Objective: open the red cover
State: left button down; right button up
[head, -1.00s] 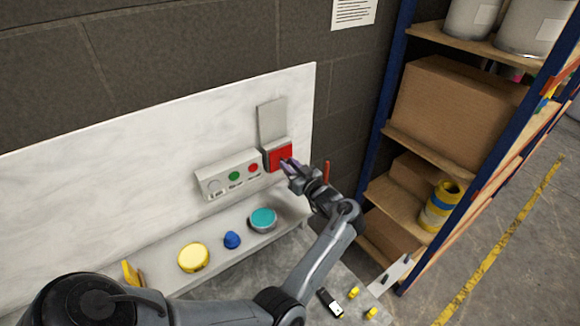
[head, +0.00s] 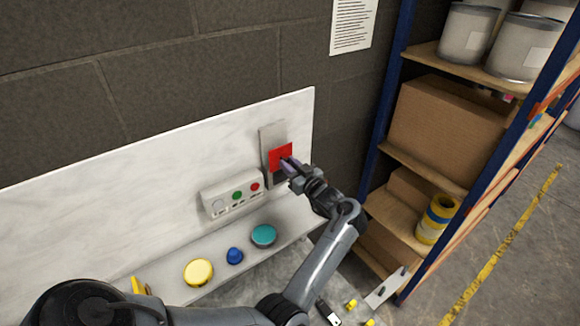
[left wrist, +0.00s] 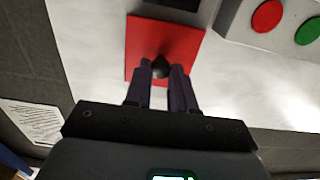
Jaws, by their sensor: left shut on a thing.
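The red cover (head: 280,157) is a flat square plate on a grey wall box at the right end of the white panel, below a grey upright plate (head: 271,137). It now stands raised, with a dark opening of the box showing below it. My left gripper (head: 288,164) is shut on its dark knob. The left wrist view shows the red cover (left wrist: 150,35) close up, with the two fingers (left wrist: 160,72) around the round black knob (left wrist: 160,67). My right gripper is not in view.
A grey button box (head: 232,194) with green and red buttons is left of the cover. Yellow (head: 198,272), blue (head: 235,256) and teal (head: 263,235) round pieces stand on the ledge below. A shelf rack (head: 395,150) with a cardboard box stands to the right.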

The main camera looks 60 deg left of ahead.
pick_arm(q)
jog(key=c, duration=1)
grip_release()
jog(key=shift+o, duration=0.2)
jog(key=d+b, duration=0.2)
jog(key=d, duration=0.9)
jog(key=shift+w, duration=0.3)
jog(key=shift+a, duration=0.1)
